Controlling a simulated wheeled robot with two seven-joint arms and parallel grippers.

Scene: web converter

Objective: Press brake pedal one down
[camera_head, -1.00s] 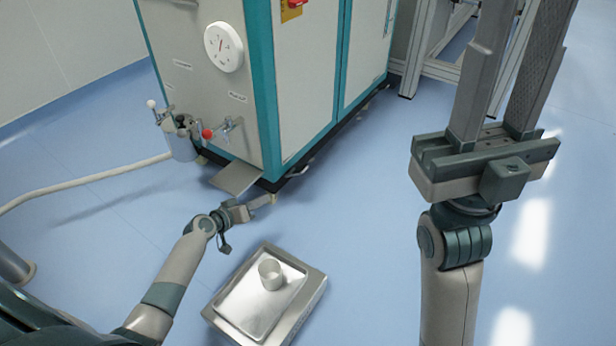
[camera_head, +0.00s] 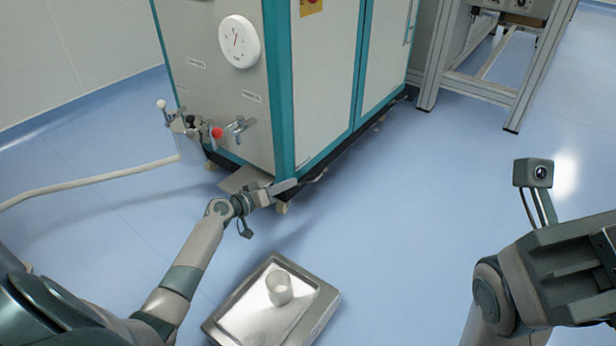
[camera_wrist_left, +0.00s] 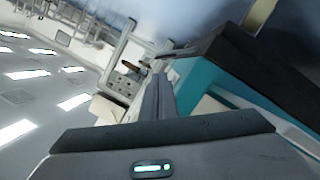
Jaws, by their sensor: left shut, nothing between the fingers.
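The grey and white cabinet with teal edges (camera_head: 284,90) stands on the floor on small beige feet or casters. One beige foot (camera_head: 282,208) shows under its near corner, just below my left gripper. I cannot make out clearly which part is brake pedal one; the fingers hide part of that corner. My left gripper (camera_head: 288,186) is shut and empty, low in front of the near bottom corner. Its closed fingers also show in the left wrist view (camera_wrist_left: 158,97), beside the teal edge and dark base. My right gripper's body shows at the right edge; its fingers are out of view.
A metal plate (camera_head: 240,180) juts out low at the cabinet's left side, behind my left wrist. Valves (camera_head: 215,131) and a hose (camera_head: 90,184) are at left. A frame table (camera_head: 433,75) stands behind right.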

